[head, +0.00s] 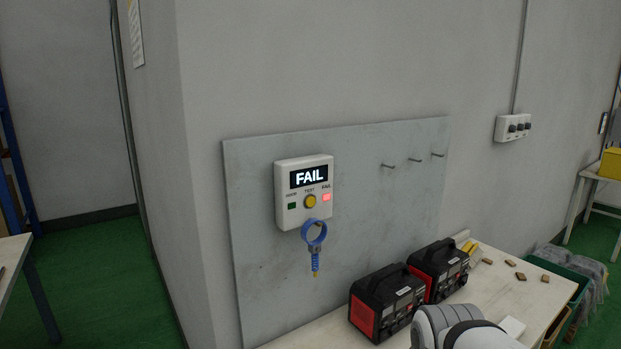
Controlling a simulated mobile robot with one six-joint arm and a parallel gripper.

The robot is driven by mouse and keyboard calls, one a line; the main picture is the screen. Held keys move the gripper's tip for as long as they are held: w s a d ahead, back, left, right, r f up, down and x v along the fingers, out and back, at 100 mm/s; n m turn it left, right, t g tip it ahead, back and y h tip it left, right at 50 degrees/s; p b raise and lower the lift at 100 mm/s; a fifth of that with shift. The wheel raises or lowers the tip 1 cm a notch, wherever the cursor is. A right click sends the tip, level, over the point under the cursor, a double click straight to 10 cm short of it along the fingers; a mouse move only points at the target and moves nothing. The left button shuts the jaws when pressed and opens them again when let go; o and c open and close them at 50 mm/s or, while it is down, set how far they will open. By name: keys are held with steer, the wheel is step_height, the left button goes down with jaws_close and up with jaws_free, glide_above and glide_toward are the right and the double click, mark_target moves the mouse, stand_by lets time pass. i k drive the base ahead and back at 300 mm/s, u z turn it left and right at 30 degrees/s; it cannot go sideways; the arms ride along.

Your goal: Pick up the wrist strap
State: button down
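The wrist strap (315,237) is a blue band with a short blue coiled cord and a yellowish tip. It hangs just below a white tester box (305,193) on a grey wall panel. What holds it up is too small to tell. The tester's screen reads FAIL and its red lamp is lit. A rounded white and grey part of my arm shows at the bottom edge, right of centre. My gripper is not in view.
Two black and red power units (387,302) stand on the pale table (325,330) below the panel, right of the strap. Several bare pegs (412,159) stick out of the panel at upper right. Small brown pieces (515,270) lie on the table's right part. The wall around the strap is clear.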

mark_target(313, 247)
steer(key=u, duration=0.05)
steer(key=k, duration=0.5)
steer(key=z, duration=1.6)
steer(key=k, duration=0.7)
steer(key=u, duration=1.5)
steer(key=i, duration=1)
steer(key=u, duration=0.05)
